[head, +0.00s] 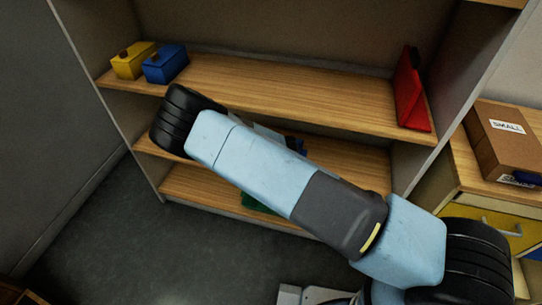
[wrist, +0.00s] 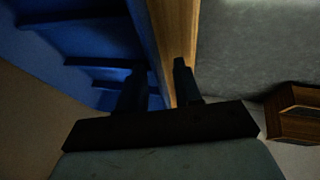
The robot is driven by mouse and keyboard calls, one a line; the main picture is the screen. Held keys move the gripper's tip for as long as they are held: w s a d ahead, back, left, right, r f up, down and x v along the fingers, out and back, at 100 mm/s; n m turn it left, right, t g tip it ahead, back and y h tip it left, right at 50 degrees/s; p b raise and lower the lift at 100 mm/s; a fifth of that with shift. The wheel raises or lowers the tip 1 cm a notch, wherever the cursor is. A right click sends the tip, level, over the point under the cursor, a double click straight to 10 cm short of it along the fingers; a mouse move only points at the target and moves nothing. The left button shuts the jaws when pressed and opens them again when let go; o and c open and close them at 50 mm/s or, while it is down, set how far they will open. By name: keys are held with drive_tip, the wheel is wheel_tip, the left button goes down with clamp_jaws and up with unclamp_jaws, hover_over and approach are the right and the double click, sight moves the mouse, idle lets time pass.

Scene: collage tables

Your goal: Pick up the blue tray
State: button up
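A large blue thing with dark raised ribs or dividers, which looks like the blue tray (wrist: 85,38), fills the upper left of the wrist view. My gripper (wrist: 157,70) is open, with two dark fingers apart. The left finger overlaps the tray's blue surface; the right finger stands in front of the wooden edge and grey floor. The tray's near edge and a wooden strip show between the fingers; I cannot tell whether either touches. In the head view my arm hides the gripper, and only a small blue piece (head: 296,144) shows behind it on the middle shelf.
The wooden shelf unit (head: 300,95) holds a yellow box (head: 131,62) and a blue box (head: 165,66) at upper left, and a red object (head: 411,92) at right. A green item (head: 257,204) lies lower. A brown box (head: 505,137) labelled SMALL stands right.

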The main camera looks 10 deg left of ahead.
drive_tip(key=shift+f, duration=0.25)
idle(0.4)
drive_tip(key=shift+c, duration=0.2)
clamp_jaws()
